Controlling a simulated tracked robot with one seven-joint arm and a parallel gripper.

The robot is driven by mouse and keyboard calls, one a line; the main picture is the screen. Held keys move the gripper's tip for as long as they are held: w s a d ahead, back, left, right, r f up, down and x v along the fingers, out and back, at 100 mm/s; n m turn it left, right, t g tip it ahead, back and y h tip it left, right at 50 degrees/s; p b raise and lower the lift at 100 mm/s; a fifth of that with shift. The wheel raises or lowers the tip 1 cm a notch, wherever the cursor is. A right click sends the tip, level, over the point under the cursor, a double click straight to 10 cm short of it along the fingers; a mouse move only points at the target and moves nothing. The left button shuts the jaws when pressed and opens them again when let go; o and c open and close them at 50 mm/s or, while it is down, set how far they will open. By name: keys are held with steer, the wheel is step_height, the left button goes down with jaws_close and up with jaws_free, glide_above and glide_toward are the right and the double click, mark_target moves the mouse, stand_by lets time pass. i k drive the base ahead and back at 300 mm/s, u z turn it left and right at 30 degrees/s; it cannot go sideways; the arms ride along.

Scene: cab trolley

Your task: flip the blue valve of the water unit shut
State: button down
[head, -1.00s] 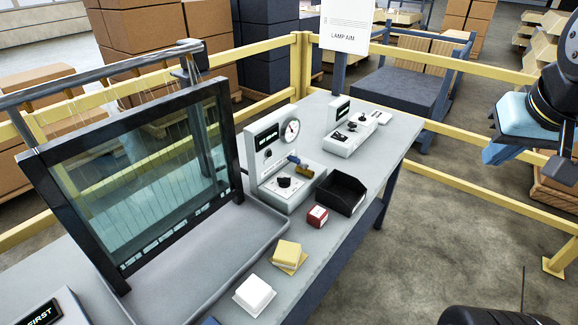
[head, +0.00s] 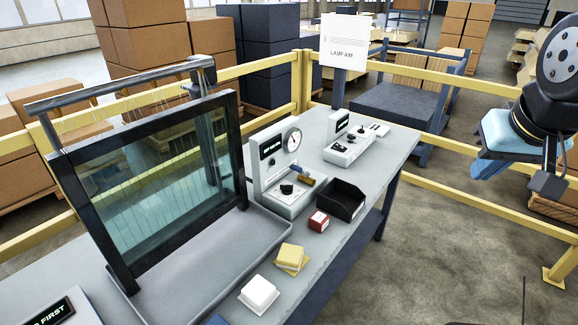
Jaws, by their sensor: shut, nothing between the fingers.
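The water unit (head: 259,176) is a pale grey box with an upright back panel, a small dark display, a round gauge (head: 294,140) and a black knob (head: 287,188). It stands on the grey bench, right of the glass panel. Its blue valve (head: 296,168) is a small blue handle on the front, beside a brass-coloured body (head: 306,180). It is too small to tell how the handle is turned. My gripper (head: 484,168), light blue, hangs at the right edge, well apart from the unit and beyond the bench. It is shut and empty.
A black bin (head: 345,203), a red block (head: 318,221), yellow pads (head: 291,258) and a white block (head: 258,294) lie along the bench's front edge. A second control box (head: 350,150) stands behind. A yellow rail (head: 470,199) runs behind the bench. The floor in front is open.

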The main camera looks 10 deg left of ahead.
mark_target(299, 169)
steer(key=u, duration=1.35)
steer(key=k, duration=1.15)
steer(key=z, duration=0.95)
steer(key=i, duration=1.65)
